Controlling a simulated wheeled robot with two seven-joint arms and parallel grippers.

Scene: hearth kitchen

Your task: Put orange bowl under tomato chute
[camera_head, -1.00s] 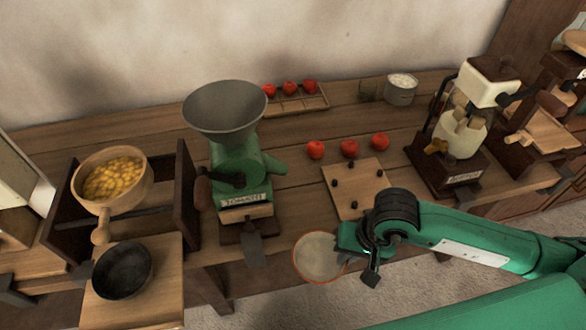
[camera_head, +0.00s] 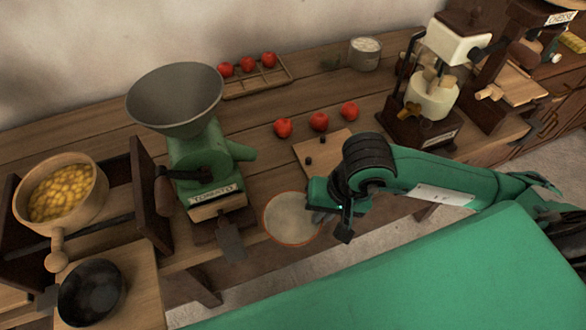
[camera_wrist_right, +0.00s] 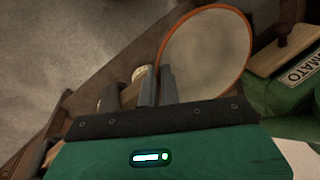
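The orange bowl (camera_head: 291,218), with a pale inside and orange rim, is held at the counter's front edge, just right of the tomato mill. My right gripper (camera_head: 318,212) is shut on the bowl's rim; in the right wrist view its fingers (camera_wrist_right: 157,86) meet at the rim of the bowl (camera_wrist_right: 205,55). The green tomato mill (camera_head: 195,160) has a grey hopper and a TOMATO label. Its metal chute (camera_head: 231,242) hangs over the front edge, left of the bowl and apart from it. My left gripper is out of view.
Tomatoes (camera_head: 318,121) lie behind a wooden board (camera_head: 310,150), with more in a rack (camera_head: 258,78). A pan of yellow pieces (camera_head: 62,192) and a black bowl (camera_head: 91,292) are at left. A cream mill (camera_head: 432,95) stands at right.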

